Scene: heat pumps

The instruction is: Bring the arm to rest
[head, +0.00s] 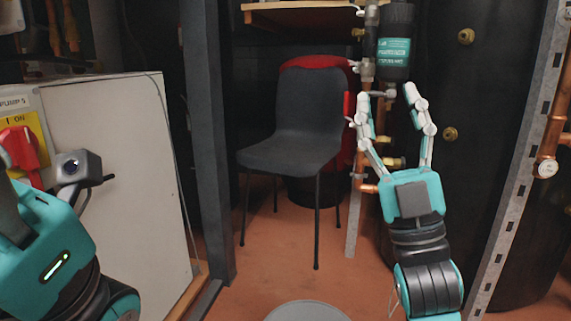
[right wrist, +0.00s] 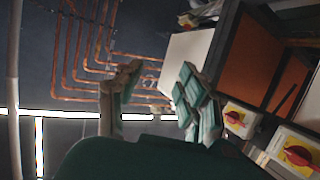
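My right gripper (head: 387,95) is raised, pointing up, on the right side of the head view. Its two fingers are spread apart with nothing between them. In the right wrist view the same gripper (right wrist: 155,85) shows its fingers apart and empty, with copper pipes beyond. My left arm comes in at the lower left of the head view. Part of the left gripper's teal body (head: 45,250) shows near the red switch, but its fingertips are not clear.
A dark chair (head: 300,125) stands in the middle behind a grey post (head: 207,140). A white panel (head: 115,170) and a red switch (head: 20,155) are at left. A dark filter bottle (head: 396,40), a dark tank (head: 470,90) and a slotted metal strut (head: 518,160) are near the right gripper.

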